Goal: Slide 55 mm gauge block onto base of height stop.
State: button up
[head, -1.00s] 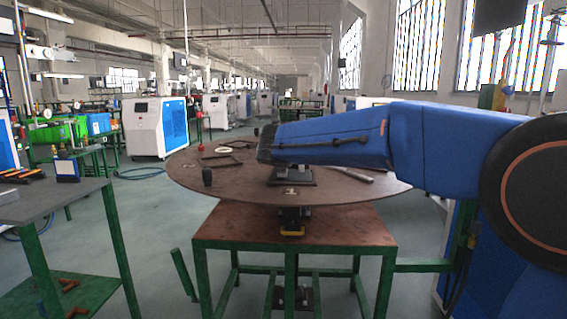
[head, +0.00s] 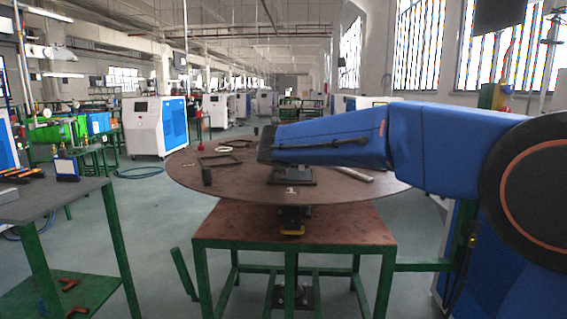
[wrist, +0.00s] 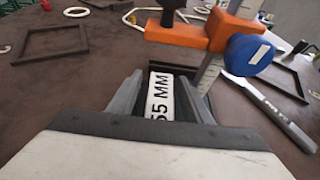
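The 55 mm gauge block (wrist: 160,97), dark with a white "55 MM" label, lies between the fingers of my gripper (wrist: 163,85) in the wrist view. The fingers flank it closely, with no clear gap at their tips. The height stop (wrist: 205,35) stands just beyond and to the right, with an orange arm, blue knob and graduated post. Its dark base (wrist: 176,69) shows in part just past the block's far end. Contact between block and base cannot be made out. In the head view my blue arm hides the gripper, block and most of the stop.
The round brown table (head: 230,182) carries flat dark frames (wrist: 50,46), pale rings (wrist: 76,12) and a grey marked tool (wrist: 270,108) right of the stop. Bare table lies left of the gripper.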

jog(key=v, duration=1.7)
jog(key=shift+s, duration=0.25)
